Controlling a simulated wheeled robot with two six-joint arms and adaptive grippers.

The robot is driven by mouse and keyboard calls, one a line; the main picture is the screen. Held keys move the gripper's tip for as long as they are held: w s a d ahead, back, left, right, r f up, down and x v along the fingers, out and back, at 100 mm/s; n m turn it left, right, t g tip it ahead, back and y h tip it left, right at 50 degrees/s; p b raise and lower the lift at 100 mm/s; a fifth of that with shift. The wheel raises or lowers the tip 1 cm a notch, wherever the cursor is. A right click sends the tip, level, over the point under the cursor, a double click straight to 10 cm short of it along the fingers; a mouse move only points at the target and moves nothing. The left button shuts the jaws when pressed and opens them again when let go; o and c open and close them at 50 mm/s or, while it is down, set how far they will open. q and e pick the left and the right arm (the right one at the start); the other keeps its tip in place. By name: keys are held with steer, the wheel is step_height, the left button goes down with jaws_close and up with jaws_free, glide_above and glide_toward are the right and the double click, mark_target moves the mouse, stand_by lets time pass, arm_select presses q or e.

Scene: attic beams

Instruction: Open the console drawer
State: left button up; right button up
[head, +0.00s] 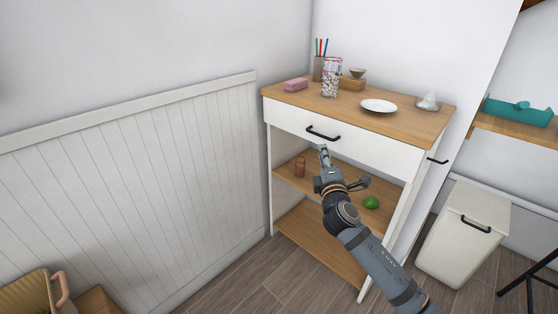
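The white console (350,149) stands against the wall with a wooden top (300,98). Its wide front drawer (375,147) looks shut, flush with the console. A black bar handle (323,134) sits on the drawer front. My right gripper (344,165) is just below the handle, in front of the drawer's lower edge. Its fingers look spread apart, with nothing between them. A small gap shows between the upper fingertip and the handle. My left gripper is not in view.
On top are a pink block (296,84), a pen cup (319,68), a patterned glass (331,78) and a plate (379,106). The shelf holds a brown cup (300,167) and a green item (371,202). A white bin (463,235) stands right.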

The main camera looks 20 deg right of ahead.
mark_target(318, 135)
steer(key=x, duration=1)
steer(key=shift+w+d+b, duration=0.1)
steer(key=shift+w+b, duration=0.15)
steer(key=shift+b, duration=0.1)
jaws_close()
